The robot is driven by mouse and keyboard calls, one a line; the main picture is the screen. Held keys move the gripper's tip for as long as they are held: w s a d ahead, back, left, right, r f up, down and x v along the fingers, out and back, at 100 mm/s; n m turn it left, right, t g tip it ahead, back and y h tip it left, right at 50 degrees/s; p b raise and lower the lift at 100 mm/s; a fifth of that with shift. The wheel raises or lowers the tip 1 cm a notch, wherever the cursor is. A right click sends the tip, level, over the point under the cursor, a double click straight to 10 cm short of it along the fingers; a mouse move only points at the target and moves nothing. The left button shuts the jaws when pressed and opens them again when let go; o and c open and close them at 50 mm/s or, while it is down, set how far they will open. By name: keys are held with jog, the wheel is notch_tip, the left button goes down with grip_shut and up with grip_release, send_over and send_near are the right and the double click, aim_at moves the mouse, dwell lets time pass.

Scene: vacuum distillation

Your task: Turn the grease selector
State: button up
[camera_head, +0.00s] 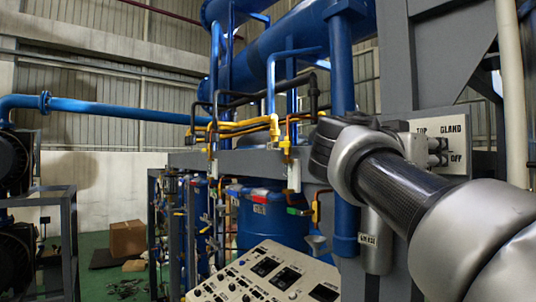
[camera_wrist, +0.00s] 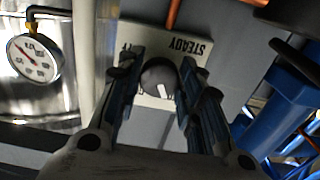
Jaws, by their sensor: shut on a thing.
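In the wrist view, a round dark selector knob (camera_wrist: 157,76) with a white pointer mark sits on a pale label plate (camera_wrist: 196,58) reading STEADY, upside down in this view. My gripper (camera_wrist: 160,88) is shut on this knob, with one blue-black finger on each side of it. The white mark points down and slightly right in that view. Part of the plate's other lettering is hidden by the left finger. In the head view my gripper (camera_head: 326,146) is dark and mostly hidden behind my own wrist, and the held knob cannot be seen.
A plate (camera_head: 455,122) lettered TOP GLAND and OFF, with small grey knobs, stands just right of my wrist. A grey cylinder (camera_head: 374,245) with a grease label hangs below. A sloped control panel (camera_head: 262,275) is lower left. A pressure gauge (camera_wrist: 35,59) shows in the wrist view.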

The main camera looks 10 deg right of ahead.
jog(key=shift+c, duration=1.1)
jog(key=shift+n, duration=0.3)
jog(key=n, duration=1.1)
jog(key=shift+s+r, duration=0.1)
jog(key=o, duration=1.1)
jog(key=shift+c, duration=0.2)
jog(key=v, duration=1.2)
